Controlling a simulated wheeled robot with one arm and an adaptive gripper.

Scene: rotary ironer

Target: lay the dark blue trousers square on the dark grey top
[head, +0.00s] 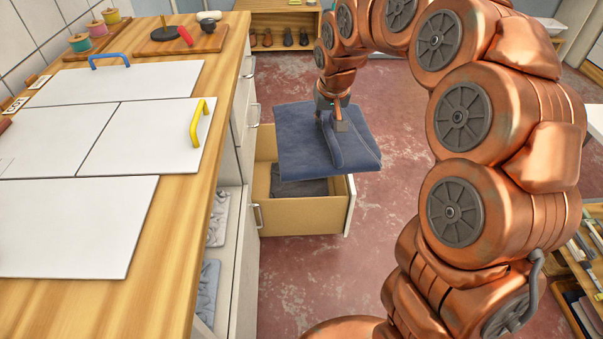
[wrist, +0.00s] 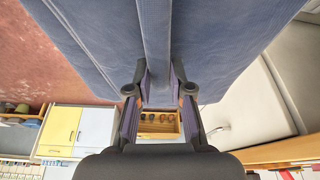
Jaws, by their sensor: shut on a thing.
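The dark blue trousers (head: 300,145) are a folded, nearly flat slab in the head view, held level above an open drawer. My gripper (head: 332,118) is over them, shut on a raised fold near their middle. In the wrist view my gripper (wrist: 158,92) pinches a ridge of the trousers (wrist: 225,40), which fill the upper part of the picture. The dark grey top (head: 300,187) lies folded inside the drawer, below the trousers. Its far part is hidden by the trousers, so I cannot tell how well the two line up.
The open wooden drawer (head: 295,222) sticks out from the counter (head: 175,240); its white front (head: 350,205) is at the right. White lids with a blue handle (head: 108,58) and a yellow handle (head: 198,122) cover the counter. Red floor (head: 300,290) is clear in front of the drawer.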

